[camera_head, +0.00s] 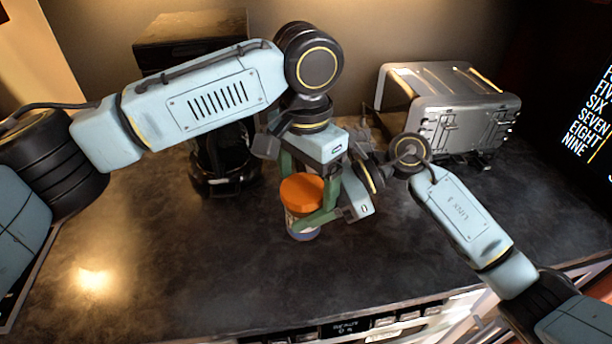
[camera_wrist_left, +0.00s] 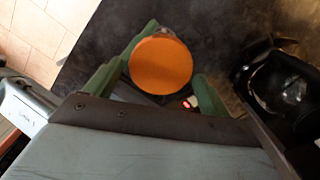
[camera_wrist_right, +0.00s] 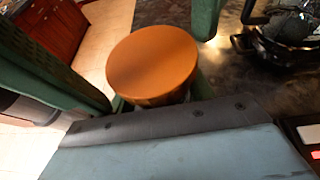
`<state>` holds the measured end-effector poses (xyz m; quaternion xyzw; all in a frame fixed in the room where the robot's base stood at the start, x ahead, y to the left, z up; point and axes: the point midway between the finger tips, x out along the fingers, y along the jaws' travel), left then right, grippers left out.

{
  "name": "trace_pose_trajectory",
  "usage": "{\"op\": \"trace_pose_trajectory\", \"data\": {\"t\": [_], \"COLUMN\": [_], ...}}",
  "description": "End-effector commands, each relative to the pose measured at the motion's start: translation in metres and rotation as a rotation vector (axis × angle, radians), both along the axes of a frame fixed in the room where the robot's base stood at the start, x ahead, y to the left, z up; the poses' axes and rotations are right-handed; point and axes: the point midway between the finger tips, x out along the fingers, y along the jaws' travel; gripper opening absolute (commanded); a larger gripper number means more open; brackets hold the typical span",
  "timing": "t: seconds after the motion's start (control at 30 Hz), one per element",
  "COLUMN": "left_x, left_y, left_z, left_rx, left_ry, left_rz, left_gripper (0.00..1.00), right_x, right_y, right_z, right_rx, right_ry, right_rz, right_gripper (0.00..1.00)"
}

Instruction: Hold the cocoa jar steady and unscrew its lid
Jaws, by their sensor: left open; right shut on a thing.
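The cocoa jar (camera_head: 301,230) stands on the dark counter with its orange lid (camera_head: 302,189) on top. The lid also shows in the left wrist view (camera_wrist_left: 160,65) and the right wrist view (camera_wrist_right: 152,64). My left gripper (camera_head: 309,178) comes down from above; its green fingers are open on either side of the lid, with nothing clamped. My right gripper (camera_head: 311,215) reaches in from the right, low down, and is shut on the jar's body below the lid. The lid hides most of the jar in both wrist views.
A dark coffee machine (camera_head: 222,165) stands behind the jar to the left, close to my left arm. A silver toaster (camera_head: 450,105) stands at the back right. The counter (camera_head: 170,260) is clear at the front left. A black panel with white words (camera_head: 585,115) is at the far right.

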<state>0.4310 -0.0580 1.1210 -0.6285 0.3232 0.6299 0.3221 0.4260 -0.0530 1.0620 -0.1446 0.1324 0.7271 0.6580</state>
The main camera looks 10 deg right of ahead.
Motion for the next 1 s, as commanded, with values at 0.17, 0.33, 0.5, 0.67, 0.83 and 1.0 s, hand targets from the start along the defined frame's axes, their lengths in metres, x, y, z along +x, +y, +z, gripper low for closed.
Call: {"op": "trace_pose_trajectory", "data": {"t": [0.17, 0.33, 0.5, 0.67, 0.83, 1.0], "left_x": [0.0, 0.0, 0.0, -0.002, -0.004, -0.005], "left_y": [-0.001, -0.001, 0.001, 0.004, 0.006, 0.006], "left_z": [0.018, 0.04, 0.052, 0.071, 0.073, 0.049], "left_rx": [-0.002, -0.002, 0.001, 0.001, 0.001, 0.001], "left_ry": [-0.003, -0.001, -0.005, -0.008, -0.001, 0.002], "left_rz": [0.0, -0.001, -0.035, -0.139, -0.195, -0.198], "left_gripper": [0.82, 0.82, 0.83, 0.83, 0.83, 0.83], "right_x": [0.0, 0.0, 0.0, 0.0, 0.0, 0.0], "right_y": [0.0, 0.0, 0.0, 0.0, 0.0, 0.0], "right_z": [0.001, 0.001, 0.001, 0.001, 0.001, 0.001], "right_rx": [0.001, 0.001, 0.001, 0.001, 0.001, 0.001], "right_ry": [-0.001, -0.001, -0.001, -0.001, -0.001, -0.001], "right_rz": [-0.001, -0.001, -0.001, -0.001, -0.001, -0.001], "right_gripper": [0.0, 0.0, 0.0, 0.0, 0.0, 0.0]}}
